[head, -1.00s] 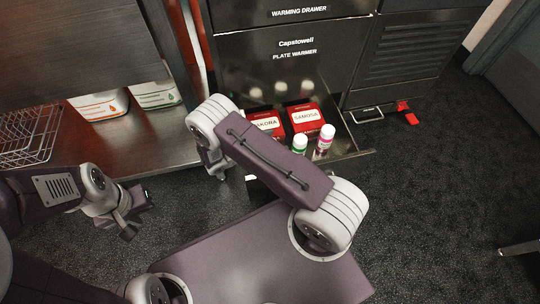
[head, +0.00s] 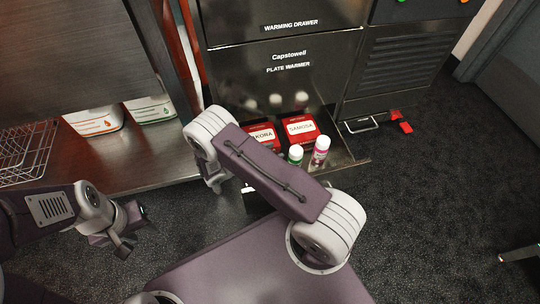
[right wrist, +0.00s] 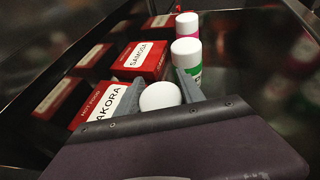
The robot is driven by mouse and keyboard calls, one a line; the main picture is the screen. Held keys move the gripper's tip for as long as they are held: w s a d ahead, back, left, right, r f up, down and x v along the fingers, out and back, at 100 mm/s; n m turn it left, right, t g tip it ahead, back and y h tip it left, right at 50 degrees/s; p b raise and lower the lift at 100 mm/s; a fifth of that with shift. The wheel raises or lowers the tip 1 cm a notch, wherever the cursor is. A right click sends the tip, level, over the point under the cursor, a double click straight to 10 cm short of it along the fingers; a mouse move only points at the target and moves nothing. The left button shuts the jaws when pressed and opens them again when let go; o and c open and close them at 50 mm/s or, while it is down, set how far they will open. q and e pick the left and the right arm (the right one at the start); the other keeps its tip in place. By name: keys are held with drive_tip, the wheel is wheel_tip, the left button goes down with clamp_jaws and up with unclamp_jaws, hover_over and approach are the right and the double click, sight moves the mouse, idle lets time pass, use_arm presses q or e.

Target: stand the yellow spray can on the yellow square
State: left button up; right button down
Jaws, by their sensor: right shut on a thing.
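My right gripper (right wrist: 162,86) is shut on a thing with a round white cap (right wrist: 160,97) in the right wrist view. The body below the cap is hidden, so I cannot see whether it is yellow. The gripper is over the open drawer (head: 350,166), beside the red boxes. In the head view my own right arm covers this gripper. My left gripper (head: 130,230) hangs over the floor at the left, with nothing visible in it; its fingers are too small to judge. No yellow square shows in either view.
In the drawer stand a red samosa box (head: 300,128), a red pakora box (right wrist: 101,103), a green-labelled white-capped can (right wrist: 187,60) and a pink-labelled one (head: 320,152). A wire basket (head: 25,152) and white tubs (head: 95,121) sit on the left shelf. The floor at right is mostly clear.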

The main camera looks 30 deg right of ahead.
wheel_tip(320, 180, up, 10)
drive_tip(key=p, duration=0.6)
drive_tip(key=shift+f, duration=0.2)
